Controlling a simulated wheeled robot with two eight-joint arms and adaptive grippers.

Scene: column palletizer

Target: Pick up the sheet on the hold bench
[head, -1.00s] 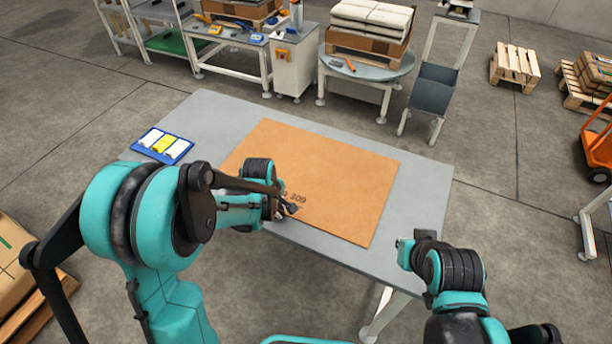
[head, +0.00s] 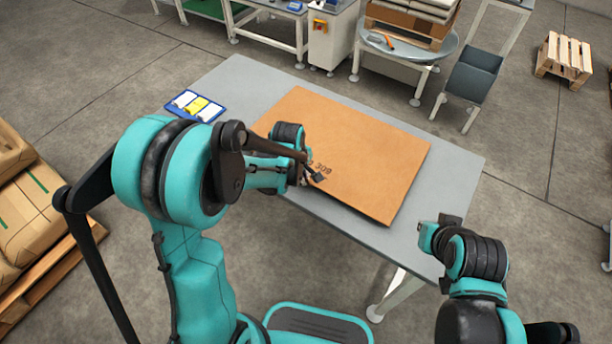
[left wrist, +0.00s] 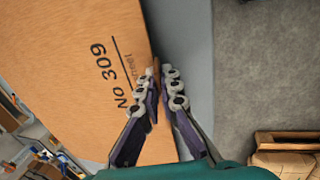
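The sheet (head: 365,150) is a flat orange-brown board lying on the grey hold bench (head: 448,172). Its print "No 309" shows near the front-left edge, and large in the left wrist view on the sheet (left wrist: 70,60). My left gripper (head: 314,177) is at that edge. In the left wrist view the fingers of my left gripper (left wrist: 161,72) are close together, one on each side of the sheet's edge, with a brown sliver between the tips. My right gripper (head: 440,230) is empty beside the bench's front right; its fingers are not clear.
A blue board with white and yellow papers (head: 197,105) lies at the bench's left end. A round table (head: 410,45) with a loaded pallet and a grey stand (head: 472,80) are behind. Loaded sacks (head: 40,210) sit at the left.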

